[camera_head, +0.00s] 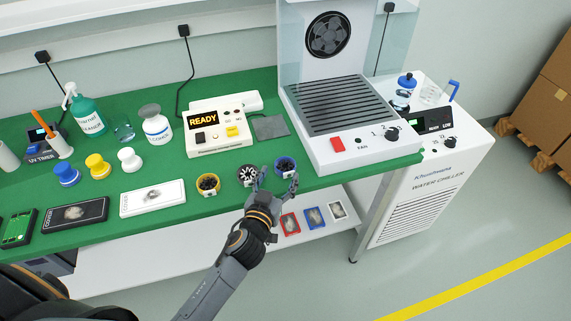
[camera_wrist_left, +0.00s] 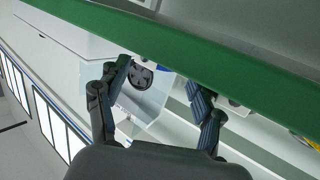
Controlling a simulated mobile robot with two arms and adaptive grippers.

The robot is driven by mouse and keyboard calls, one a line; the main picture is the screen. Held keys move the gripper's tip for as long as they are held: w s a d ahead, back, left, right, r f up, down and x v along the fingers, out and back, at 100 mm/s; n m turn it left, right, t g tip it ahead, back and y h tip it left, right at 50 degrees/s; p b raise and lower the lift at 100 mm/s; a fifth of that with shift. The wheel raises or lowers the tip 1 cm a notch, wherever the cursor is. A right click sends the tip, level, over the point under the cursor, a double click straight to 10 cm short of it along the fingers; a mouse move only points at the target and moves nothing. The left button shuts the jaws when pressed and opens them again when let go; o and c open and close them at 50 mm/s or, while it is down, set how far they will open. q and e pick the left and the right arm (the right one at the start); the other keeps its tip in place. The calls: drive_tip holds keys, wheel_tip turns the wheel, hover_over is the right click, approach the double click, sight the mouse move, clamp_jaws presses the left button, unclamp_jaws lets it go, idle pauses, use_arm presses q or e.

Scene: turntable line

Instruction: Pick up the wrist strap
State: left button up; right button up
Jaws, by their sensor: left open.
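Three small round coiled bands, which look like wrist straps, stand in a row near the front edge of the green bench: a yellow one (camera_head: 208,184), a black-and-white one (camera_head: 246,174) and a blue one (camera_head: 285,165). I cannot tell which is the one named. My left gripper (camera_head: 279,181) is open and empty at the bench's front edge, just in front of the blue and black-and-white bands. In the left wrist view, the open fingers (camera_wrist_left: 158,74) frame the bench edge, and no band shows clearly between them. My right gripper is not in view.
A fume unit (camera_head: 345,150) stands right behind the gripper, and a READY device (camera_head: 215,143) further left. The green bench edge (camera_wrist_left: 190,55) crosses the wrist view. A lower shelf (camera_head: 180,241) holds coloured cards (camera_head: 314,218).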

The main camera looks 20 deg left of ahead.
sight(283, 170)
use_arm(q)
drive_tip(key=w, duration=0.3)
drive_tip(key=w+f+p, duration=0.1)
drive_tip(key=w, duration=0.1)
drive_tip(key=shift+w+d, duration=0.15)
drive_tip(key=shift+w, duration=0.15)
drive_tip(key=shift+r, duration=0.1)
drive_tip(key=c, duration=0.9)
